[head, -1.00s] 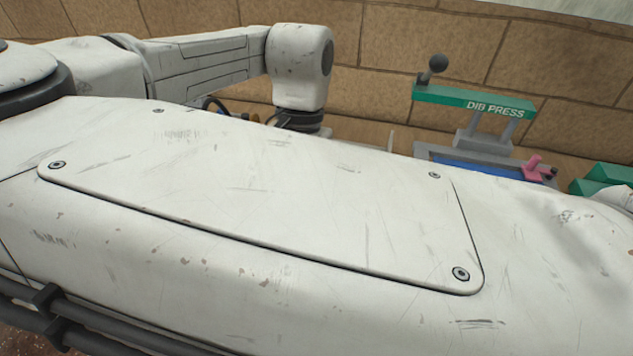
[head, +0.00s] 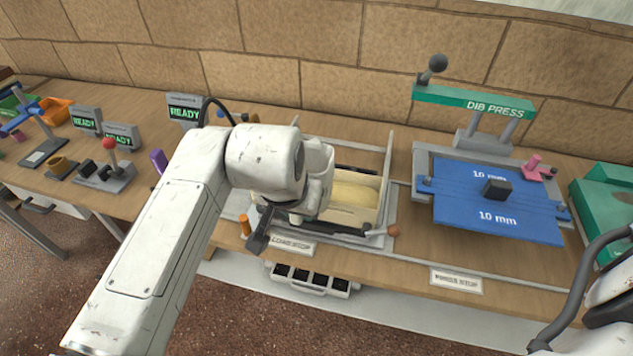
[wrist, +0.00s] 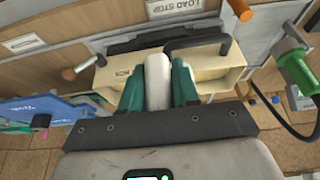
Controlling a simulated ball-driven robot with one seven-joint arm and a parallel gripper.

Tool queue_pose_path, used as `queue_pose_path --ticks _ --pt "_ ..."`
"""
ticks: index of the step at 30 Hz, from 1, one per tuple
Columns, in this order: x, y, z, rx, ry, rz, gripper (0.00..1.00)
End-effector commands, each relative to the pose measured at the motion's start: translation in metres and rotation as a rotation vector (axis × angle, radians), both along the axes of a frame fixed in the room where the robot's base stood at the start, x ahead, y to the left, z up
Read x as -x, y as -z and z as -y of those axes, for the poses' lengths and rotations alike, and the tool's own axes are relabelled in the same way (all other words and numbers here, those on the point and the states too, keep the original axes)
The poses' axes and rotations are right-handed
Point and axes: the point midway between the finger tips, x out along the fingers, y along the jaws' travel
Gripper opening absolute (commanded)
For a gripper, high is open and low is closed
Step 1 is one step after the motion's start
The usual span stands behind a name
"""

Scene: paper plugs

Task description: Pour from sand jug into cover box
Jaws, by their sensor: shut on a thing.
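In the wrist view my gripper (wrist: 157,80) has its two green fingers shut on a pale, whitish upright piece. It looks like part of the sand jug (wrist: 157,68), but the rest of the jug cannot be made out. A cream box (wrist: 222,78), which seems to be the cover box, lies just beyond the fingertips, with a black handle across it. In the head view the cream box (head: 352,214) sits in a grey frame at the load stop, with a rounded yellowish form inside. My wrist hides its left part and my fingers. Whether jug and box touch cannot be told.
The dib press (head: 475,103) with its blue plate (head: 497,200) stands to the right. A lever with a brown knob (head: 393,230) juts at the box's front. An orange peg (head: 244,226) stands left of it. Ready displays (head: 186,113) stand at the left.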

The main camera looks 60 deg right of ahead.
Motion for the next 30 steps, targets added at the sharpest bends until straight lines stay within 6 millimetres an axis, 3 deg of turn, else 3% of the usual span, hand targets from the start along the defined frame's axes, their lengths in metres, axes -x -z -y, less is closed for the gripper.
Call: queue_pose_path --ticks 10,23,30 --pt "0.0 -0.001 0.001 0.014 0.003 0.009 0.0" --pt "0.0 -0.038 0.001 0.013 0.002 0.007 0.0" --pt "0.0 -0.039 0.001 0.013 0.002 0.007 0.0"
